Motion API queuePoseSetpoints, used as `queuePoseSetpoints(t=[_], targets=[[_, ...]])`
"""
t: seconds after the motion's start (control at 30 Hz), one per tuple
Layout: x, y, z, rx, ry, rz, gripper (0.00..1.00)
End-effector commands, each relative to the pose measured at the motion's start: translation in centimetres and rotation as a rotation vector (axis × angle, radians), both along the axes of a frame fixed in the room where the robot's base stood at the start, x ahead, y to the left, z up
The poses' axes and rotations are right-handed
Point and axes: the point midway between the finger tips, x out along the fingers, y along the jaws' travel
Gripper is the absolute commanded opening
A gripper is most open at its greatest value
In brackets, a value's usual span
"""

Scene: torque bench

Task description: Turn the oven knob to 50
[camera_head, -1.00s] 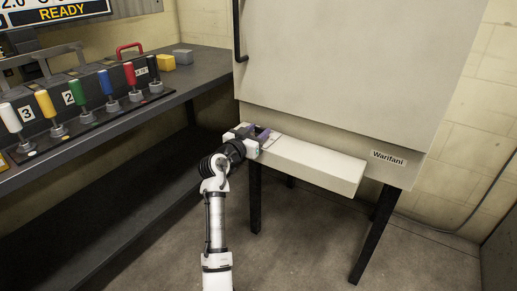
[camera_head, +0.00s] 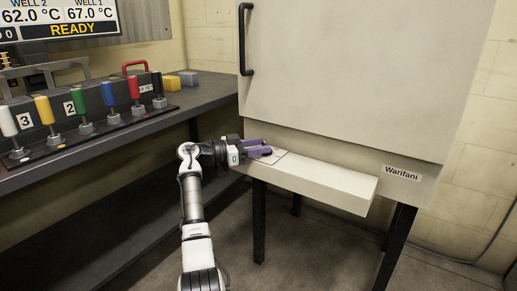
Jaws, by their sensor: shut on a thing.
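The oven is the large cream cabinet (camera_head: 340,70) on dark legs, with a "Warifani" label. A cream control ledge (camera_head: 325,184) juts from its lower front. A pale dial plate (camera_head: 272,156) shows at the ledge's left end, partly covered by my fingers. My gripper (camera_head: 262,148), with purple fingers, lies low over this plate, reaching in from the left. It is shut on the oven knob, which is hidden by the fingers. The dial's numbers and the knob's pointer cannot be read.
A dark bench (camera_head: 130,132) at left bears a rack of coloured-handled tools (camera_head: 83,105) and yellow and grey blocks. A screen (camera_head: 58,20) above reads "READY". The oven's black door handle (camera_head: 244,40) stands above my gripper. Open floor lies in front of the oven.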

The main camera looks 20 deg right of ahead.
Motion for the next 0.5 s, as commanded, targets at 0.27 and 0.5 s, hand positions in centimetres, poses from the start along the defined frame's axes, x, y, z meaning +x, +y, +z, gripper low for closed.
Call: queuePoseSetpoints(t=[0.27, 0.5], targets=[[0.02, -0.09, -0.11, 0.002, 0.002, -0.047, 0.19], [0.00, -0.12, -0.17, 0.003, 0.002, -0.052, 0.19]])
